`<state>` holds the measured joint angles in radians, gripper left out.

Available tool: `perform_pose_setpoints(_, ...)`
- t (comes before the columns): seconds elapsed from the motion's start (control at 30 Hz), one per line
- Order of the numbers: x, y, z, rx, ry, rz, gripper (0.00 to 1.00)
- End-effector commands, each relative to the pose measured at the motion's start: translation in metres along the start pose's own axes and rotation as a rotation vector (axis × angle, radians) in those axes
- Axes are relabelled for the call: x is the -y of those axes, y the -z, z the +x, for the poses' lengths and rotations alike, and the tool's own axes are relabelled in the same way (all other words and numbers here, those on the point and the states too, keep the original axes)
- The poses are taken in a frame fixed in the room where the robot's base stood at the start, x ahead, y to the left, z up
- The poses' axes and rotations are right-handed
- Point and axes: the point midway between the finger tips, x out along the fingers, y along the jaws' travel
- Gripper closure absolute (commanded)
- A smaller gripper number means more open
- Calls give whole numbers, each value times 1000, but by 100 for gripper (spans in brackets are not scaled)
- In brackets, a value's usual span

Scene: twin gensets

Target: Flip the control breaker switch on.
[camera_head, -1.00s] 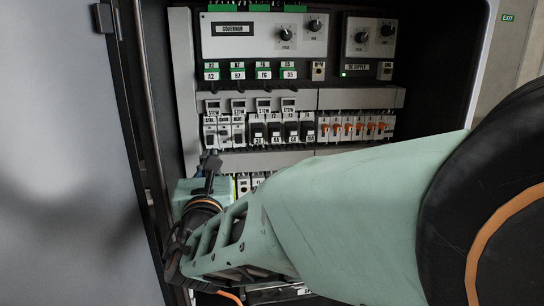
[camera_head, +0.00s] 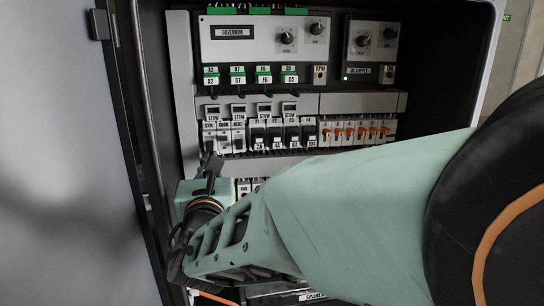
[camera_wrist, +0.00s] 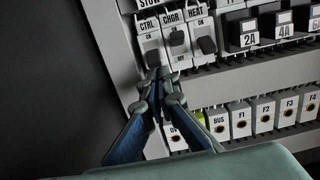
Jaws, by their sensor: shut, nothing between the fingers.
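The control breaker, labelled CTRL (camera_wrist: 148,36), is the leftmost of three small white breakers in the wrist view. Its dark toggle (camera_wrist: 152,58) sits low, below the ON mark. My gripper (camera_wrist: 160,77) is shut and empty, with its fingertips just below that toggle; I cannot tell whether they touch it. In the head view, the control breaker (camera_head: 209,134) is at the left end of the breaker row, with my gripper (camera_head: 211,163) just under it. The fingertips hide the lower part of the breaker.
The CHGR breaker (camera_wrist: 175,36) and HEAT breaker (camera_wrist: 203,38) stand close on the right. Black breakers (camera_head: 275,134) and orange-toggled ones (camera_head: 355,131) continue the row. Fuse holders (camera_wrist: 262,114) lie below. The open cabinet door (camera_head: 65,160) is on the left.

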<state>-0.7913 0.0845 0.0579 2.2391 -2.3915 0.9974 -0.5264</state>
Motion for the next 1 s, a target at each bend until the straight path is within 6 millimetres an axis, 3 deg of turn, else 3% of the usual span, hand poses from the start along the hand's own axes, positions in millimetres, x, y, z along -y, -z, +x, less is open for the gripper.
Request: perform_pose_setpoints(1.0,0,-16,-3,-158,1,0,100)
